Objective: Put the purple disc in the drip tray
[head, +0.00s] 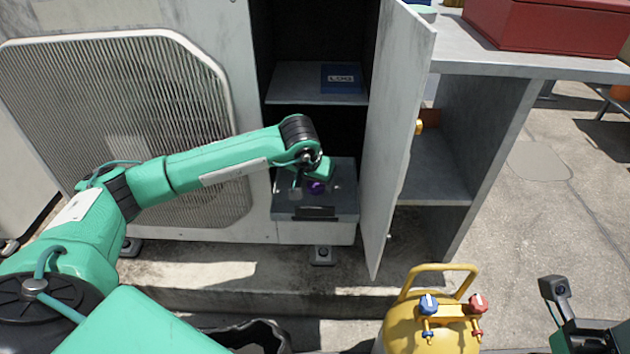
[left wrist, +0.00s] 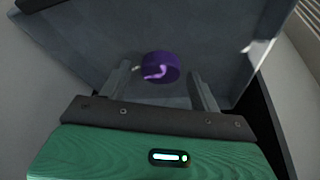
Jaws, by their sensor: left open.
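The purple disc (head: 316,187) is at the grey drip tray (head: 345,207) in the bottom of the open cabinet. In the left wrist view the purple disc (left wrist: 161,67) lies against the tray's grey surface (left wrist: 95,50). My left gripper (head: 304,186) is over the tray, right by the disc. In the left wrist view its two fingers (left wrist: 160,85) are spread, with the disc just beyond and between the tips, not visibly gripped. Part of my right wrist (head: 580,335) shows in the lower right corner; its fingers cannot be made out.
A blue box marked LOG (head: 342,79) sits on the shelf above the tray. The open cabinet door (head: 398,130) stands just right of the tray. A yellow cylinder (head: 430,333) with blue and red knobs stands in front. A red case (head: 550,25) rests on the right counter.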

